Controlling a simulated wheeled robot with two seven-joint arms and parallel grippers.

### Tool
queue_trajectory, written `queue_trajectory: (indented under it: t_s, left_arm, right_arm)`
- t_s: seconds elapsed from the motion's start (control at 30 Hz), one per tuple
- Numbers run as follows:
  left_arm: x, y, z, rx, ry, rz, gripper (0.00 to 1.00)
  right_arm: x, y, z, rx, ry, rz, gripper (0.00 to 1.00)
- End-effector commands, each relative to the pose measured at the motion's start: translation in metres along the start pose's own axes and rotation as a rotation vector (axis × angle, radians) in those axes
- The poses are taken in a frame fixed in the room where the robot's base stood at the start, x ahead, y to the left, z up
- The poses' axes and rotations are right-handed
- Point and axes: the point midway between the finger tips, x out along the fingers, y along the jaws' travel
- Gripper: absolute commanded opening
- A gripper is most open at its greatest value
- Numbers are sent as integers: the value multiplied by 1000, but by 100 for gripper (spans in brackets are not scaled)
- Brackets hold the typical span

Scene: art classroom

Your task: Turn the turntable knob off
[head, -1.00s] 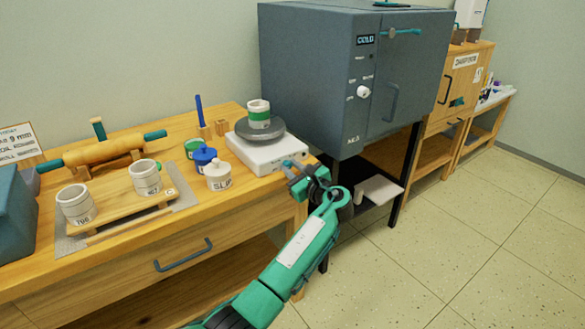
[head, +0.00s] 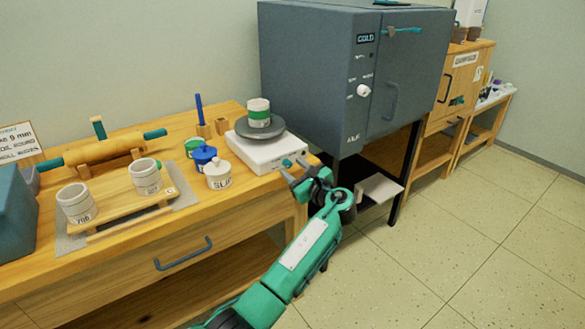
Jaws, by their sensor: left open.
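The turntable has a white base (head: 262,154) with a grey disc (head: 254,131) on top, at the right end of the wooden bench. A green-and-white cup (head: 259,112) stands on the disc. A small teal knob (head: 287,163) shows on the base's front right face; its pointing direction is too small to read. My left gripper (head: 292,169) is open, its fingertips close in front of the knob. I cannot tell whether they touch it. My right gripper is not in view.
Several small jars, including a white one marked SLIP (head: 218,176), stand left of the turntable. Two cups sit on a wooden board (head: 130,214). A grey kiln (head: 310,85) stands behind, right of the bench. The floor (head: 450,240) at right is clear.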

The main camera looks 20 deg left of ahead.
Motion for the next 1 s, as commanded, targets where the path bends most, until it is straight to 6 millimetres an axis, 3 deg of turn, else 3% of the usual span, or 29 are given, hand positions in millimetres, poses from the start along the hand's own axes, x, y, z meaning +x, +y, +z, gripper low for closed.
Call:
queue_trajectory:
  t_s: [0.3,0.5,0.7,1.0]
  left_arm:
    - [-71,0,1,-2,4,-1,43]
    - [-108,-1,0,-2,3,-1,43]
    - [-125,0,0,-1,2,1,43]
    - [-127,0,0,-1,1,1,43]
  right_arm:
    - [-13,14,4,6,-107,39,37]
    - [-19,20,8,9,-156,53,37]
    - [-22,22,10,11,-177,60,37]
    - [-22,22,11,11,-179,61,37]
